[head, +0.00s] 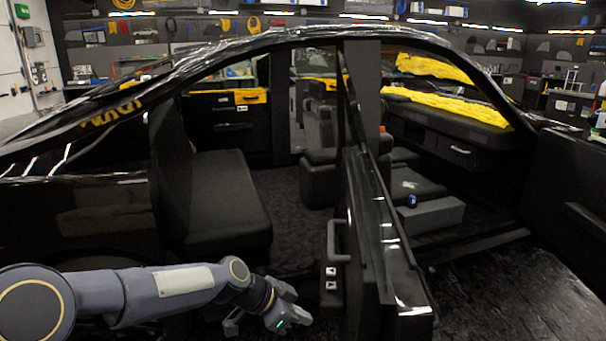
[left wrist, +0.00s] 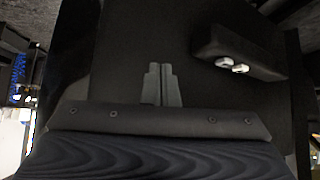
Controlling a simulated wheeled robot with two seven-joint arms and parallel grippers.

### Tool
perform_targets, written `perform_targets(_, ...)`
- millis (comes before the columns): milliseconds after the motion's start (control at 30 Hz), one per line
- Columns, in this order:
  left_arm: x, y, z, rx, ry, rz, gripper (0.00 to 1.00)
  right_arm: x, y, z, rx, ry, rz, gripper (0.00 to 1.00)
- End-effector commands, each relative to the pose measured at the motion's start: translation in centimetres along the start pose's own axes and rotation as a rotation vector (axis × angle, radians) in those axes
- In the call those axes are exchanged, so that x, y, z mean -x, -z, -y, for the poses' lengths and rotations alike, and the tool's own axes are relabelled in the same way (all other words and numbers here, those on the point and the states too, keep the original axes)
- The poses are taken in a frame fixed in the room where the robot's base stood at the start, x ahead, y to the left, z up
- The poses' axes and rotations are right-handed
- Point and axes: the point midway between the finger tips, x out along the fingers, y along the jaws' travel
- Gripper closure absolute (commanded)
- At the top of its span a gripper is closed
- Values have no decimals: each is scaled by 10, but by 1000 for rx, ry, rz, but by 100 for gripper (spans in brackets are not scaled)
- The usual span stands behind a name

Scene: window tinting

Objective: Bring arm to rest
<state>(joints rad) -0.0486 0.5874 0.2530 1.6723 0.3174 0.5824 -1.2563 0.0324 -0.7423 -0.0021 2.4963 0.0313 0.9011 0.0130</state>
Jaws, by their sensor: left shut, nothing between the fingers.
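My left arm comes in from the lower left in the head view. Its gripper (head: 290,317) is low in front of the open car door (head: 365,240), left of the door's inner handle and switch panel. In the left wrist view the two fingers (left wrist: 161,84) are together with nothing between them. Behind them is a dark panel, with a dark armrest-like part carrying two light buttons (left wrist: 232,65) at the upper right. My right gripper is in neither view.
A black car (head: 250,45) with open doors fills the head view. A dark seat (head: 215,200) is behind my left arm. Yellow cloth (head: 450,108) covers the dashboard. A small dark blue-topped object (head: 411,201) stands near a grey block (head: 435,214). Dark floor is clear at the lower right.

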Motion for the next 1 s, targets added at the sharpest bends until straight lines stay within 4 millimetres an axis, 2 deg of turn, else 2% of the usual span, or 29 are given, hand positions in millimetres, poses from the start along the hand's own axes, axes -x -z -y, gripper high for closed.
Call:
perform_targets(267,44,-11,-10,95,44,33,100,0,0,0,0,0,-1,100)
perform_targets(533,113,-38,-36,288,132,77,100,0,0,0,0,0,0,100)
perform_targets(667,158,-64,-64,454,205,96,100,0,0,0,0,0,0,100)
perform_targets(700,172,-75,-76,520,234,99,100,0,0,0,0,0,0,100)
perform_targets(800,200,-102,-107,685,297,98,100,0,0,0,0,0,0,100)
perform_targets(1000,224,-141,-154,933,384,70,100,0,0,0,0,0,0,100)
